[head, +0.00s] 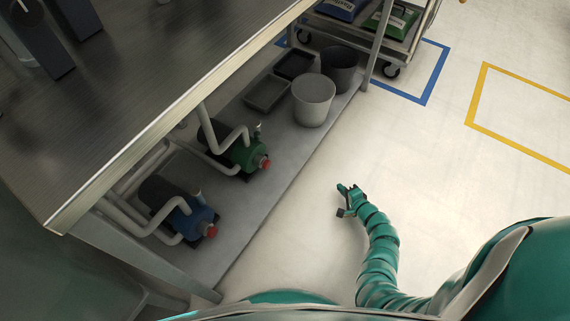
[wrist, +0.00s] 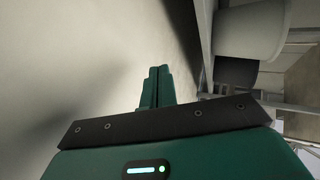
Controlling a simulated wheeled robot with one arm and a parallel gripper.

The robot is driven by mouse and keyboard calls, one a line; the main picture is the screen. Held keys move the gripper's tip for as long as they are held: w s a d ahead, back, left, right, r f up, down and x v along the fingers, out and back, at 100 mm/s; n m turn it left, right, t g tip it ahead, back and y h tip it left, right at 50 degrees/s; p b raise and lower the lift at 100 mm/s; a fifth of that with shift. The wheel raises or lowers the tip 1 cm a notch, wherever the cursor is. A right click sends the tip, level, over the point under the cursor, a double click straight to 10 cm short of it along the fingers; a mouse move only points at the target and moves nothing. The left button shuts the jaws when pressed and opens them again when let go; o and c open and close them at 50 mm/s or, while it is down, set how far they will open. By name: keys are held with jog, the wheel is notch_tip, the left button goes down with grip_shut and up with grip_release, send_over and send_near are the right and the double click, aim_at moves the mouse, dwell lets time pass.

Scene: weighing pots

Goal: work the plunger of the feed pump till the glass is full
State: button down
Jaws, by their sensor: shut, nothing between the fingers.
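Two pumps sit on the low shelf under the steel bench in the head view. One has a green body (head: 243,154) and a red end knob (head: 264,162). The other has a blue body (head: 190,220) and a red end knob (head: 211,231). Grey pipes run up from both. I cannot tell which is the feed pump, or which part is its plunger. No glass can be made out. My gripper (head: 342,188) is over the open floor, right of the shelf and apart from both pumps. Its fingers also show in the wrist view (wrist: 159,71), together and empty.
The bench top (head: 140,90) overhangs the shelf (head: 265,190). A light pot (head: 313,101), a dark pot (head: 341,67) and black trays (head: 266,94) stand farther along the shelf. A cart (head: 405,40) stands at the back. The floor (head: 440,170) to the right is clear.

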aim_at(269, 165)
jog(key=s+a+r+n+y, duration=0.2)
jog(key=a+r+n+y, duration=0.1)
jog(key=a+r+y, duration=0.2)
jog(key=s+a+r+n+g+y, duration=0.1)
jog(key=a+r+n+y, duration=0.2)
jog(key=a, duration=0.5)
notch_tip(269, 165, up, 2)
jog(key=shift+s+a+y, duration=0.25)
jog(key=shift+s+y, duration=0.1)
jog(key=shift+y, duration=0.55)
jog(key=b+x, duration=0.2)
jog(key=x, duration=0.4)
jog(key=b+x, duration=0.2)
jog(key=x, duration=0.4)
jog(key=shift+w+a+f, duration=0.2)
jog(key=shift+a+f, duration=0.05)
jog(key=shift+a, duration=0.15)
jog(key=shift+w+a+r+b, duration=0.1)
jog(key=shift+w+a+b, duration=0.25)
jog(key=shift+a, duration=0.1)
